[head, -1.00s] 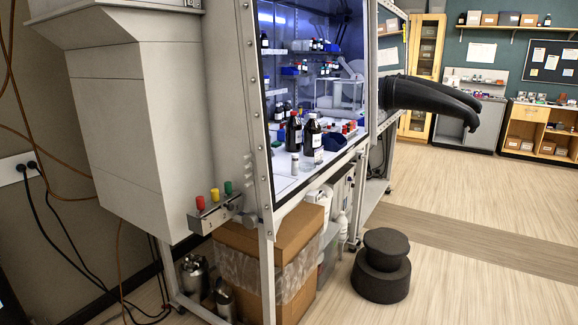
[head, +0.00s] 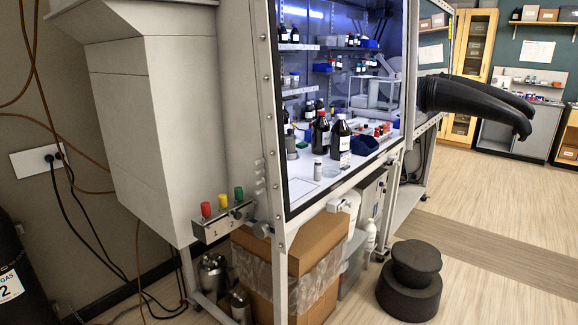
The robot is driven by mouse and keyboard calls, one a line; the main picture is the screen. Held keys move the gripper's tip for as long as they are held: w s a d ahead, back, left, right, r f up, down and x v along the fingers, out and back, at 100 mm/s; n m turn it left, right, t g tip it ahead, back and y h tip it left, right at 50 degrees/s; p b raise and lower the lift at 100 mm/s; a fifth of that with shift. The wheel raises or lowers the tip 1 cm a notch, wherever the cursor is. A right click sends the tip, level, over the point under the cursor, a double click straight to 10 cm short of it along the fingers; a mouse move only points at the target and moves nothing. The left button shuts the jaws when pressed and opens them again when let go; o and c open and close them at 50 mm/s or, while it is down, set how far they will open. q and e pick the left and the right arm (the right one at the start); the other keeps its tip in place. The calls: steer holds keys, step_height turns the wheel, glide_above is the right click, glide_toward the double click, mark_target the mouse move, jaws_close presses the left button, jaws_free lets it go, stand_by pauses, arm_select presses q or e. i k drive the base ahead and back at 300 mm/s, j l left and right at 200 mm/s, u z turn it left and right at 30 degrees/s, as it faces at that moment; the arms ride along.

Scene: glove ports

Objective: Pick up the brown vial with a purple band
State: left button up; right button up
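I cannot pick out a brown vial with a purple band in the head view; things inside the enclosure are too small to tell. Two dark bottles with white labels, a left one (head: 321,134) and a right one (head: 340,139), stand upright on the enclosure's white floor (head: 302,188). A small pale vial (head: 317,171) stands in front of them. Small red-topped and other coloured items (head: 381,130) sit behind a dark blue bin (head: 363,145). More small bottles stand on the back shelves (head: 294,90). Neither of my grippers is in view.
Black gloves (head: 475,103) stick out from the enclosure's right side. A dark round stepped stool (head: 412,280) stands on the floor in front. A cardboard box (head: 285,240) sits below the enclosure. A black gas cylinder (head: 22,275) is at lower left. Floor at right is clear.

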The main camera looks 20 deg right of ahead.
mark_target(317, 165)
steer(key=i+l+u, duration=0.2)
steer(key=l, duration=0.65)
steer(key=i+l+u, duration=0.2)
steer(key=l, duration=0.7)
steer(key=l+u, duration=0.15)
steer(key=l, duration=0.75)
